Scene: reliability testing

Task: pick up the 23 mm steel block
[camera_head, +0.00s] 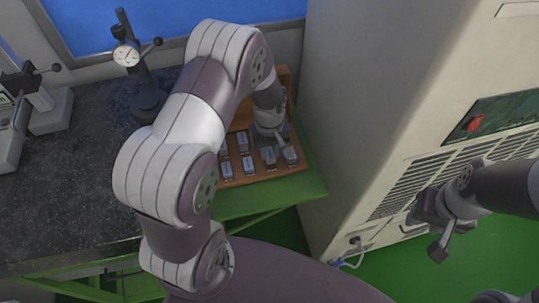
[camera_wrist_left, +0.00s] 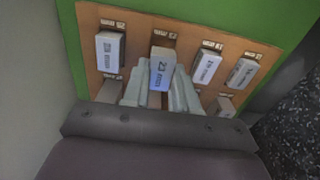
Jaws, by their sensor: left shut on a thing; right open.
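In the left wrist view the steel block marked 23 mm (camera_wrist_left: 161,69) is a pale grey block standing out between my left gripper's fingers. My left gripper (camera_wrist_left: 160,92) is shut on it. The block's lower part is hidden between the fingers. Its slot in the wooden tray (camera_wrist_left: 268,62) shows just behind it, and I cannot tell how far it is raised. In the head view my left gripper (camera_head: 282,139) is over the tray (camera_head: 246,181), and I cannot tell the held block from its neighbours there. My right gripper (camera_head: 438,228) is open and empty at the right.
Several other labelled blocks stand close by in the tray, including one at the left (camera_wrist_left: 110,50) and one marked 19 or similar (camera_wrist_left: 206,67). A tall white cabinet (camera_head: 362,110) stands right of the tray. A dial gauge stand (camera_head: 127,54) is on the dark granite surface (camera_head: 75,190).

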